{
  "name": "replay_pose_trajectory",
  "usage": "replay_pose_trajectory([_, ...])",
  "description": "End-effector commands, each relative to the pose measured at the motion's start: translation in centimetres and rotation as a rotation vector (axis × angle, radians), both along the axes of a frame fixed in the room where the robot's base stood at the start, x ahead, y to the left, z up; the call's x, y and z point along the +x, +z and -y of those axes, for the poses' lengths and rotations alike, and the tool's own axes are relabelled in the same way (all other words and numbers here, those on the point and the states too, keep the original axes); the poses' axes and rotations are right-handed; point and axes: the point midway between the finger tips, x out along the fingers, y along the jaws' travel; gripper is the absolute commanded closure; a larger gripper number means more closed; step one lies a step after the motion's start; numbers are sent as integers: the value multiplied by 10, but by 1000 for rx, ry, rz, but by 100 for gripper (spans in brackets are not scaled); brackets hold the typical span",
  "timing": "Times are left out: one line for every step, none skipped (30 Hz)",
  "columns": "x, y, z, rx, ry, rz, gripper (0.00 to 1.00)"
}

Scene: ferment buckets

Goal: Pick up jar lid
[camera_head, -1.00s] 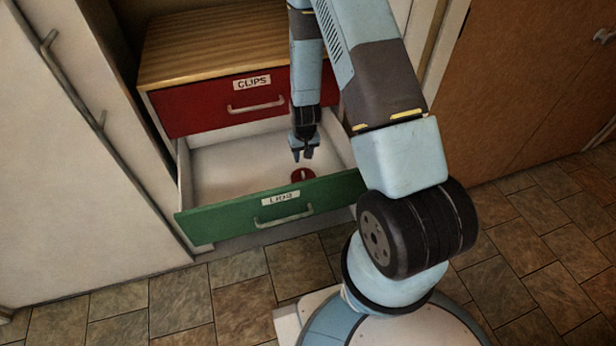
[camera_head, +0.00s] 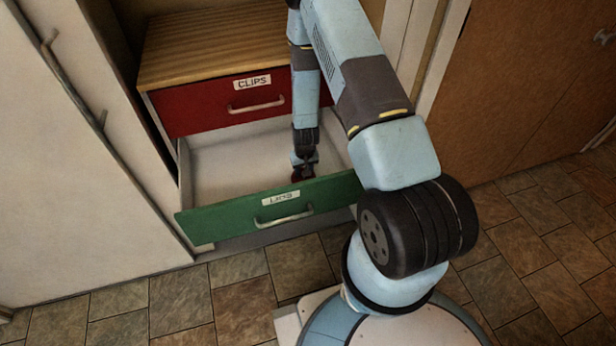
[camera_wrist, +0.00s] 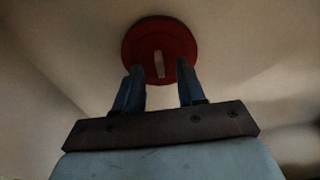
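The jar lid is a red disc with a pale raised bar handle, lying in the open green-fronted drawer (camera_head: 268,207). In the wrist view the lid (camera_wrist: 160,36) lies just beyond my fingertips, with its handle (camera_wrist: 160,64) between the two fingers. My gripper (camera_wrist: 158,78) is open, with a clear gap between each finger and the handle. In the head view my gripper (camera_head: 304,173) points down inside the drawer and hides most of the lid, leaving a small dark red part visible (camera_head: 296,175).
A closed red drawer (camera_head: 215,104) labelled CLIPS sits above, under a wooden top (camera_head: 215,45). The drawer's walls and green front surround my gripper. The drawer floor to the left is bare. A pale cabinet door (camera_head: 75,170) stands at the left.

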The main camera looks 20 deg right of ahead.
Motion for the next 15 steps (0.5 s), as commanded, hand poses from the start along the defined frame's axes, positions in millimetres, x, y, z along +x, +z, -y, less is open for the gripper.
replay_pose_trajectory([0,-6,0,0,0,-1,61])
replay_pose_trajectory([1,-8,0,0,0,-1,61])
replay_pose_trajectory([1,-11,0,0,0,0,61])
replay_pose_trajectory([1,-12,0,0,-1,0,61])
replay_pose_trajectory([1,-14,0,0,-1,0,61])
replay_pose_trajectory([2,-15,0,0,-1,0,61])
replay_pose_trajectory([2,-15,0,0,-1,0,61])
replay_pose_trajectory([2,-16,0,0,-1,0,61])
replay_pose_trajectory([2,-16,0,0,-1,0,61])
replay_pose_trajectory([2,-16,0,0,-1,0,61])
replay_pose_trajectory([2,-15,0,0,-1,0,61])
replay_pose_trajectory([2,-15,0,0,-1,0,61])
replay_pose_trajectory([2,-15,0,0,-1,0,61])
replay_pose_trajectory([2,-15,0,0,-1,0,63])
replay_pose_trajectory([2,-15,0,0,-1,0,66])
